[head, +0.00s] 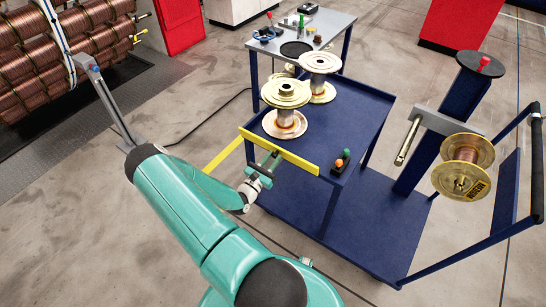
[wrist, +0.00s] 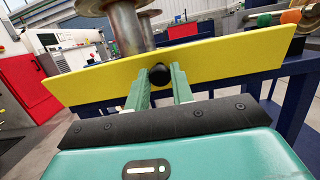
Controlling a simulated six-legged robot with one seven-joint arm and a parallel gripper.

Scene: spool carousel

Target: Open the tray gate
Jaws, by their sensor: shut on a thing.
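The tray gate is a long yellow bar (head: 285,152) along the near edge of the blue cart's upper tray (head: 352,105). In the wrist view the gate (wrist: 215,62) spans most of the picture, with a black round knob (wrist: 160,75) at its middle. My gripper (head: 267,163) is at the near face of the gate. In the wrist view its green fingers (wrist: 162,83) are on either side of the knob and shut on it. The gate stands upright, close to the tray's near edge; any gap behind it is hard to see.
A small box with orange and green buttons (head: 341,162) sits at the tray's near right corner. Another spool (head: 463,165) is at the right beside a metal rod (head: 408,142). Open floor (head: 180,185) lies left.

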